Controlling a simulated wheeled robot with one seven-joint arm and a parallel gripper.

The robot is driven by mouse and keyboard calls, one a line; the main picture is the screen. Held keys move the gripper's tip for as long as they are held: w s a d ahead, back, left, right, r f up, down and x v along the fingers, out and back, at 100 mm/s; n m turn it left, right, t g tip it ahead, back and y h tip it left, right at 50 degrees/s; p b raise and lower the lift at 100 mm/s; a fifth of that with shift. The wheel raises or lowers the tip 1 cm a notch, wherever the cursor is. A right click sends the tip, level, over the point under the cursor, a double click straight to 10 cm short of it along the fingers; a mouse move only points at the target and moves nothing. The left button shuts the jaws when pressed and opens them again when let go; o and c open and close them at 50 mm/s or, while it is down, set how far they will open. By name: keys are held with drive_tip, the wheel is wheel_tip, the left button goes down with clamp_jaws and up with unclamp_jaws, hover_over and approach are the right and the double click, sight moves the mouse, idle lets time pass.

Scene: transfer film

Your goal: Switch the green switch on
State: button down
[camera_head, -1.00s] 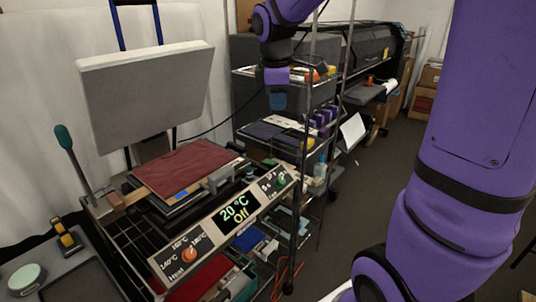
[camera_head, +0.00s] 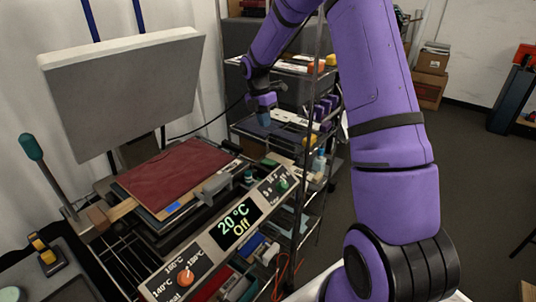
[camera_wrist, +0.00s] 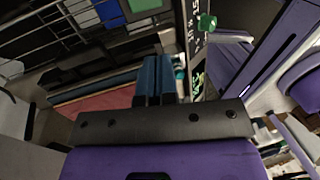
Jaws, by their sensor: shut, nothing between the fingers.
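The green switch (camera_head: 283,185) is a small green knob at the right end of the slanted grey control panel (camera_head: 207,246). The panel display (camera_head: 237,222) reads 20 °C and Off. In the wrist view the green switch (camera_wrist: 207,22) is near the top, right of the fingers. My gripper (camera_head: 264,118) has blue fingertips and is above and behind the panel's right end, apart from the switch. In the wrist view the fingers of my gripper (camera_wrist: 155,78) are together and empty.
An orange heat knob (camera_head: 186,276) is on the panel's left part. The raised grey press plate (camera_head: 125,88) stands over a dark red cloth (camera_head: 178,172). A wire shelf rack (camera_head: 318,130) with bottles and boxes stands close behind my gripper. Open floor lies to the right.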

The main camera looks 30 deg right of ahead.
sight(272, 163)
drive_tip(key=shift+w+d+f+n, duration=0.35)
drive_tip(key=shift+w+f, duration=0.15)
drive_tip(key=shift+f, duration=0.15)
drive_tip(key=shift+f, duration=0.1)
drive_tip(key=f, duration=0.4)
drive_tip(key=s+f, duration=0.1)
drive_tip(key=f, duration=0.4)
drive_tip(key=s+f, duration=0.1)
drive_tip(key=f, duration=0.3)
drive_tip(key=shift+s+d+f, duration=0.2)
drive_tip(key=shift+s+d, duration=0.05)
drive_tip(key=shift+d, duration=0.15)
drive_tip(key=shift+f, duration=0.1)
